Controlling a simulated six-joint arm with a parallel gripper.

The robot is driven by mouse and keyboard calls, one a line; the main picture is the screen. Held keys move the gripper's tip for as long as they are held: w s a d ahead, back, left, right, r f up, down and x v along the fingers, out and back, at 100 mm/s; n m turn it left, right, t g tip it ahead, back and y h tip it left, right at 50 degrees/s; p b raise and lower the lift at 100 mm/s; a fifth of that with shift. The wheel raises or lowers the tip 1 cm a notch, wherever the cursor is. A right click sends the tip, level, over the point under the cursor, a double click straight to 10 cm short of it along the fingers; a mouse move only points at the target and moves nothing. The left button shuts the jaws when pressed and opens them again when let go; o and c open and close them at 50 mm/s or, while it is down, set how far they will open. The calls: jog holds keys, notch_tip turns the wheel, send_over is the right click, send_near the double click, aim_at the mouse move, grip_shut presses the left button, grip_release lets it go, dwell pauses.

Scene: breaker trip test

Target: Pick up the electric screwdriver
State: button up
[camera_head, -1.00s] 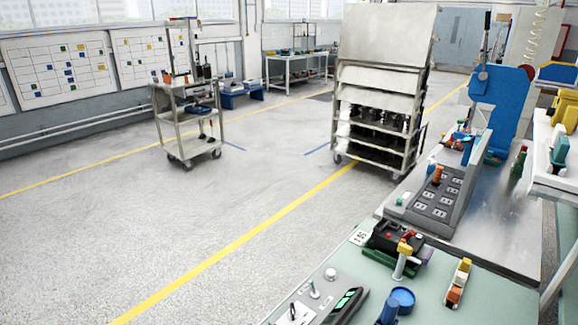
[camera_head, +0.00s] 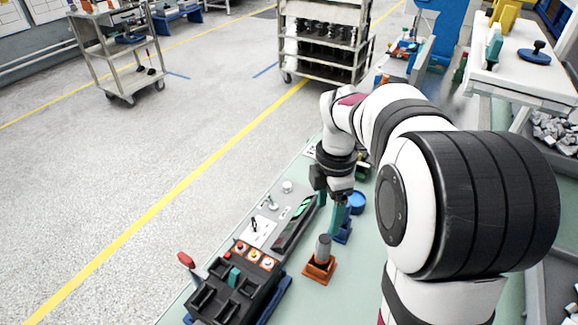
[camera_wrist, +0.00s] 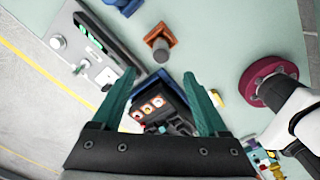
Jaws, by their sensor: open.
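I cannot pick out the electric screwdriver for certain. A grey upright cylinder in an orange base (camera_head: 320,262) stands on the green bench; it also shows near the top middle of the wrist view (camera_wrist: 158,45). A blue item (camera_head: 343,232) stands just behind it, partly hidden by my gripper. My gripper (camera_head: 331,206) points down over the bench near the blue item. In the wrist view its teal fingers (camera_wrist: 159,78) are wide apart with nothing held between them. The fingers overlap the view of a black button box (camera_wrist: 155,107).
The button box (camera_head: 235,285) with a red lever stands at the bench's front left. A grey panel (camera_head: 268,222) with a black-and-green strip lies behind it. A blue round dish (camera_head: 356,202) is by my wrist. A red disc (camera_wrist: 268,80) lies at the right.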

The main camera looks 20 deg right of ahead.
aim_at(323, 250)
notch_tip(323, 250, down, 15)
jog(key=shift+f, duration=0.1)
grip_shut()
dwell(0.4)
